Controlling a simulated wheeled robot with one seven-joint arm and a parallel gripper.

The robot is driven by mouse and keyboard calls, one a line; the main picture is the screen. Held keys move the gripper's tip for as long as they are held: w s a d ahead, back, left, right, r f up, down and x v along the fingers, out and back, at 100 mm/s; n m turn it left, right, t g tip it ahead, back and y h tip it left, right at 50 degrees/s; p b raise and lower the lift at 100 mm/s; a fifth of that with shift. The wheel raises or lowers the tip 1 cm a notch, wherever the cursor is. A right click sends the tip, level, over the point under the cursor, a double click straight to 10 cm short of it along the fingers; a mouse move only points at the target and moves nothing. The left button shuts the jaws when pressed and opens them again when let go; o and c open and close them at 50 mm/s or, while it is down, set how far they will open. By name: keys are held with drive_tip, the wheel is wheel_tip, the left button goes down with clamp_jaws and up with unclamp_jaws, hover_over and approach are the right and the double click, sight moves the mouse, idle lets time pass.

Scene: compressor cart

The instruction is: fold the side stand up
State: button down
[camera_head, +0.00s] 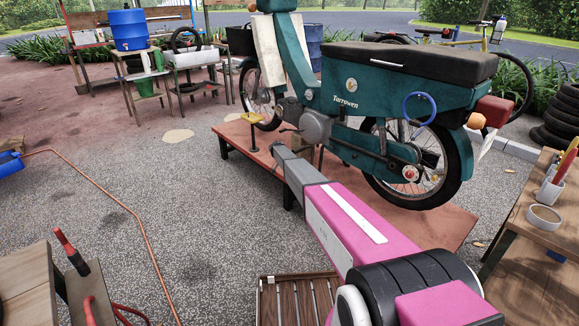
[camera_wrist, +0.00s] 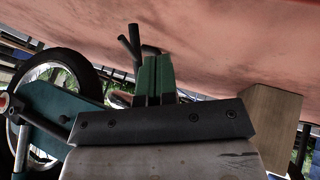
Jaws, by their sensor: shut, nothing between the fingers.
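The teal moped (camera_head: 395,90) stands upright on a low red-brown platform. My gripper (camera_head: 277,148) reaches in low beside the moped's engine, above the platform's near edge. In the wrist view, where the platform surface fills the top, the closed fingers (camera_wrist: 154,75) lie side by side with no gap and hold nothing. Dark thin rods (camera_wrist: 130,45) show just beyond and left of the fingertips; they may be the side stand, but I cannot tell for sure. Whether the fingers touch them is unclear. In the head view I cannot make out the side stand.
The platform (camera_head: 440,222) has a bare near corner. A wooden block (camera_wrist: 272,125) stands right of my gripper in the wrist view. The rear wheel (camera_head: 425,175) is to the right. A workbench (camera_head: 540,225) is at right, and an orange hose (camera_head: 130,215) lies on the ground.

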drive_tip(key=s+d+f, duration=0.2)
drive_tip(key=shift+d+f, duration=0.1)
drive_tip(key=shift+d, duration=0.3)
drive_tip(key=shift+s+d+f, duration=0.2)
drive_tip(key=shift+s+d, duration=0.35)
drive_tip(key=shift+d, duration=0.1)
drive_tip(key=shift+s+d+r+g+h, duration=0.2)
drive_tip(key=shift+s+d+g+h, duration=0.15)
drive_tip(key=shift+s, duration=0.2)
drive_tip(key=s+d, duration=0.1)
drive_tip(key=s+d+r, duration=0.1)
drive_tip(key=shift+s+r, duration=0.3)
drive_tip(key=shift+s, duration=0.05)
drive_tip(key=s+d+r+g, duration=0.1)
drive_tip(key=s+d+r, duration=0.2)
drive_tip(key=r, duration=0.3)
drive_tip(key=shift+s+r+n+h, duration=0.35)
drive_tip(key=shift+s+h, duration=0.1)
drive_tip(key=shift+s, duration=0.25)
drive_tip(key=shift+d, duration=0.15)
